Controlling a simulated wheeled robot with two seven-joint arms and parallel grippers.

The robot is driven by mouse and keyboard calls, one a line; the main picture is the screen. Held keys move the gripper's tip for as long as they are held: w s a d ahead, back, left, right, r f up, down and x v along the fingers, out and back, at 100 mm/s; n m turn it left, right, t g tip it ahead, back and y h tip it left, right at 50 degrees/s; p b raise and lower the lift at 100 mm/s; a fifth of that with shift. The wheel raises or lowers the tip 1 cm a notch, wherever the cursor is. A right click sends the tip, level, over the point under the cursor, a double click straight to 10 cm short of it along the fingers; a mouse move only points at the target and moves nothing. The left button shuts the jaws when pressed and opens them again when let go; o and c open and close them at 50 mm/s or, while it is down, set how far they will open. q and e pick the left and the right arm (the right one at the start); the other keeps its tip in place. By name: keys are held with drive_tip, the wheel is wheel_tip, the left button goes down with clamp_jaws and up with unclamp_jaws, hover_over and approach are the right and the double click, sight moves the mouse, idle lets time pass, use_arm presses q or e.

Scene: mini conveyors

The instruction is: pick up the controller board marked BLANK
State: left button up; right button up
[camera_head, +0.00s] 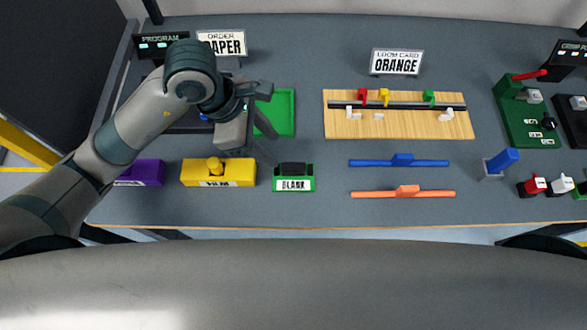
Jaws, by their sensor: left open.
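The controller board marked BLANK (294,184) is a small green block with a black top and a white label. It lies near the front of the table, a little left of the middle. My left gripper (268,112) is open and empty. It is behind and left of the board, over the near-left part of a green tray (287,115), and apart from the board. My right gripper is not in view.
A yellow FILM block (218,178) stands left of the board, with a purple block (147,173) farther left. Blue (380,162) and orange (380,194) bars lie to its right. A wooden rack (345,128) stands behind the bars.

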sight(291, 167)
use_arm(q)
drive_tip(key=x, duration=0.3)
drive_tip(key=shift+d+f+p, duration=0.2)
drive_tip(key=shift+f+p, duration=0.1)
drive_tip(key=shift+p, duration=0.05)
drive_tip(key=shift+d+f, duration=0.15)
drive_tip(key=shift+f, duration=0.2)
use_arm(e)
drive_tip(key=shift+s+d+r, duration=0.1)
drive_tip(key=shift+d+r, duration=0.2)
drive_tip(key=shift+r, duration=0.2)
use_arm(q)
drive_tip(key=shift+s+d+f+p, duration=0.2)
drive_tip(key=shift+d+f+p, duration=0.2)
drive_tip(key=shift+p, duration=0.1)
drive_tip(key=x, duration=0.1)
drive_tip(key=p+x, duration=0.1)
drive_tip(key=x, duration=0.1)
drive_tip(key=shift+s+d+r, duration=0.1)
drive_tip(key=shift+s+d, duration=0.1)
drive_tip(key=shift+s, duration=0.05)
drive_tip(key=shift+d+f, duration=0.2)
drive_tip(key=shift+f, duration=0.35)
drive_tip(key=shift+w, duration=0.1)
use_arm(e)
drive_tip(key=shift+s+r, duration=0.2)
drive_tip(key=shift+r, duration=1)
use_arm(q)
clamp_jaws()
